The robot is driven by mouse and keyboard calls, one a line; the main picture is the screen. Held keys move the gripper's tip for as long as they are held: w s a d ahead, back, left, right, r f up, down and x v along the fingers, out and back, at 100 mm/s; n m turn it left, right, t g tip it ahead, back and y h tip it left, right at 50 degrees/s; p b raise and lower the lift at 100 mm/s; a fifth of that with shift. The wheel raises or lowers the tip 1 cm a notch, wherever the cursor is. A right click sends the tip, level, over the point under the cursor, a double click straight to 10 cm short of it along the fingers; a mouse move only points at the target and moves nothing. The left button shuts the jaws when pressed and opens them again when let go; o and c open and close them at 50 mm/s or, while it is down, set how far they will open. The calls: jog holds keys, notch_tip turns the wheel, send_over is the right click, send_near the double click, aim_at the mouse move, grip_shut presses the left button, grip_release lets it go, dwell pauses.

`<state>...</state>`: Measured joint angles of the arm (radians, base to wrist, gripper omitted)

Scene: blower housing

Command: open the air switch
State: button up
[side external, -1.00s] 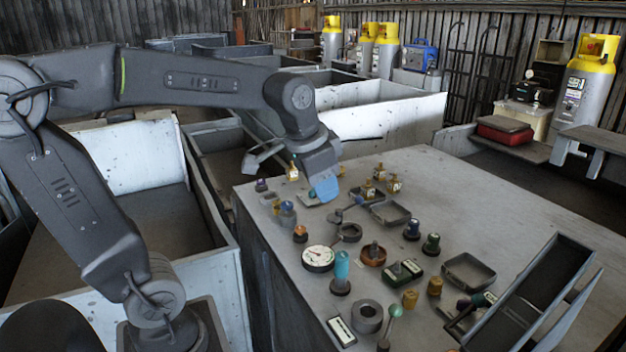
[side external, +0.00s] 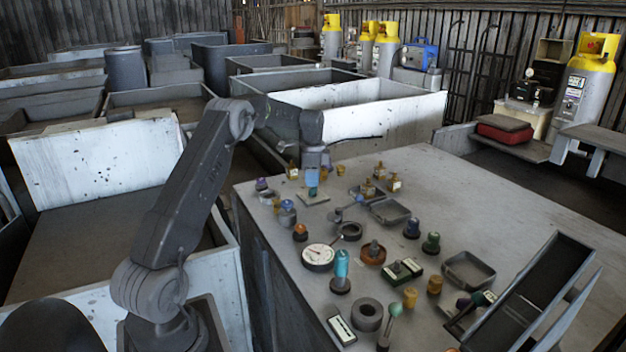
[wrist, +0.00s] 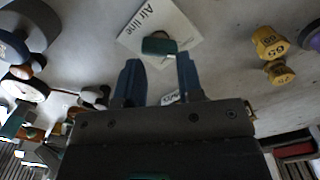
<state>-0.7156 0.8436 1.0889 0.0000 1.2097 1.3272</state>
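The air switch is a teal-green handle (wrist: 158,46) on a pale plate (wrist: 170,20) printed "Air line". In the side view the plate (side external: 314,199) lies near the far left edge of the bench, with the teal handle (side external: 312,191) standing on it. My gripper (wrist: 158,64) is open, its two blue fingers apart and nothing held between them. The handle shows just beyond the fingertips, in line with the gap. In the side view my gripper (side external: 312,178) points down directly above the handle. I cannot tell whether the fingers touch it.
Brass weights (wrist: 270,50) stand beside the plate, and one (side external: 292,172) shows behind it in the side view. A dark tray (side external: 390,212), a dial gauge (side external: 318,257) and several knobs crowd the bench (side external: 480,190). The bench's far right is clear.

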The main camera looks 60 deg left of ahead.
aim_at(313, 191)
notch_tip(313, 191, down, 2)
jog(key=shift+f, duration=0.2)
jog(key=shift+f+n, duration=0.15)
jog(key=shift+n, duration=0.35)
jog(key=n, duration=0.2)
jog(key=shift+s+d+f+n, duration=0.1)
jog(key=shift+n, duration=0.3)
jog(key=n, duration=0.4)
jog(key=shift+d, duration=0.15)
jog(key=n, duration=0.4)
jog(key=shift+w, duration=0.2)
jog(key=shift+n, duration=1.2)
jog(key=shift+s+a+f, duration=0.1)
jog(key=shift+a+f, duration=0.15)
jog(key=shift+f, duration=0.3)
